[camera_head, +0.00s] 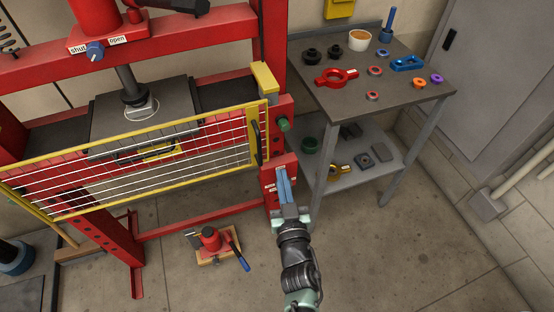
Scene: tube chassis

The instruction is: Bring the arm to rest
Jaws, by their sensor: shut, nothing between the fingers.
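My gripper (290,210) is at the lower middle, at the end of my dark and pale-green arm reaching up from the bottom edge. It is shut, with nothing held. It is right in front of the red box (269,204) on the press's right post. A narrow blue bar (283,182) shows just beyond the gripper tip, against this box. I cannot tell whether the gripper touches the bar or the box.
The red press frame (198,219) with a yellow-edged mesh guard (120,172) fills the left. A grey table (335,102) with rings and a cup stands at right. A red jack (210,239) sits on the floor. Floor at lower right is clear.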

